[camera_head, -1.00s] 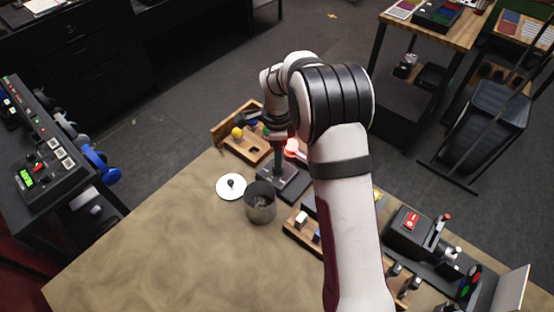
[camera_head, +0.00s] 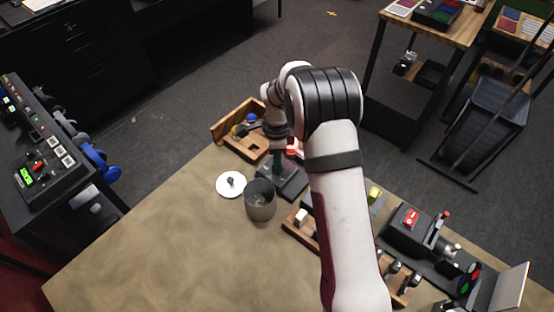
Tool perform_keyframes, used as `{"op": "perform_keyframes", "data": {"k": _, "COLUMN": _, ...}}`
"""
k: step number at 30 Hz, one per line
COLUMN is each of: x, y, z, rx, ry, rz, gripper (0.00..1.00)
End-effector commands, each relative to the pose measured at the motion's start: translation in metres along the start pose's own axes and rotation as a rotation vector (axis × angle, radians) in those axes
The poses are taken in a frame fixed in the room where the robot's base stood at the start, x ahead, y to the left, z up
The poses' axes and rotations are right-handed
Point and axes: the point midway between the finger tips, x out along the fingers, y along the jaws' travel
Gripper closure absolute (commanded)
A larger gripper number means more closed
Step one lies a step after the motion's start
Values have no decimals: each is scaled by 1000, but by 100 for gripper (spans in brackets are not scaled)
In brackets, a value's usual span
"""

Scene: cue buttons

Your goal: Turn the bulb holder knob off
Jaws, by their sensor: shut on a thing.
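The bulb holder (camera_head: 291,184) is a dark base near the far edge of the table. Its bulb (camera_head: 292,147) glows red and is partly hidden by my arm. My gripper (camera_head: 276,174) points down onto the holder, shut on its knob. The knob itself is hidden by the fingers at this size.
A metal cup (camera_head: 260,203) stands just in front of the holder, with a white lid (camera_head: 230,184) to its left. A wooden tray (camera_head: 240,140) with coloured knobs is behind. A box with a red switch (camera_head: 410,219) stands to the right. The front left table is clear.

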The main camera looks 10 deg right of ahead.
Motion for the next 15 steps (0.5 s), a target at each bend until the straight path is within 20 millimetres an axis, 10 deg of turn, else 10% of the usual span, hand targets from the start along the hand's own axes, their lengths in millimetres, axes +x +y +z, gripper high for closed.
{"op": "perform_keyframes", "data": {"k": 15, "x": 0, "y": 0, "z": 0, "rx": -145, "ry": 1, "rz": 0, "gripper": 100}}
